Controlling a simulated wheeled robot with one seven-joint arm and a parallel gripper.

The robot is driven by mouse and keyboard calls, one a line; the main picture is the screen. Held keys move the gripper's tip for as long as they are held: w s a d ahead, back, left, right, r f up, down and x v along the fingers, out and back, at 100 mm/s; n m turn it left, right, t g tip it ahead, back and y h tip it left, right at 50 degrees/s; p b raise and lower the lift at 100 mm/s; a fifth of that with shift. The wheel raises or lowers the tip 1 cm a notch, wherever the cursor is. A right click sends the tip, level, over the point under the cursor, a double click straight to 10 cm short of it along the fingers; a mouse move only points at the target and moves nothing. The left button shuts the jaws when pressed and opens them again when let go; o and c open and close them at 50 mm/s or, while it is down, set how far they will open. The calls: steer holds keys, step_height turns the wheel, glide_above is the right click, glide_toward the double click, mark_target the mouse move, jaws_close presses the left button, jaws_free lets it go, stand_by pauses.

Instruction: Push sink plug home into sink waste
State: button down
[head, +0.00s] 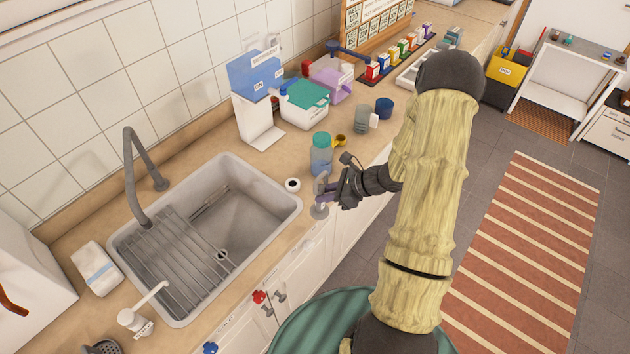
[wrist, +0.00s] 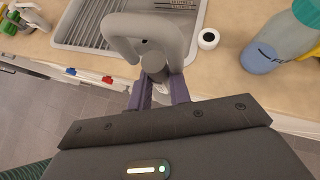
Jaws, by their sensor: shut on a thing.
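My gripper (head: 325,191) is shut on a grey piece with a thick loop handle, apparently the sink plug (head: 319,211). In the wrist view the plug (wrist: 155,62) stands between the purple fingers (wrist: 160,92), its loop toward the sink. It is held near the counter's front edge, to the right of the sink and apart from it. The sink waste (head: 221,255) is a small round dark hole in the floor of the grey basin (head: 262,205), and looks open. The plug's lower end is hard to make out.
A grey tap (head: 140,175) arches over the basin's left side, above a drying rack (head: 175,250). A white ring with a dark centre (head: 292,184) and a blue-green bottle (head: 321,155) stand near my gripper. A white dispenser (head: 135,318) stands at the front left.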

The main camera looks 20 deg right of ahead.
mark_target(323, 211)
steer(key=shift+m, duration=0.3)
steer(key=f, duration=0.2)
steer(key=s+d+f, duration=0.1)
steer(key=f+b, duration=0.1)
steer(key=f, duration=0.1)
steer(key=shift+s+d+f, duration=0.3)
steer(key=shift+s+f, duration=0.05)
step_height(323, 211, down, 9)
steer(key=b, duration=0.9)
steer(key=shift+r, duration=0.2)
steer(key=shift+s, duration=0.1)
steer(key=shift+a, duration=0.1)
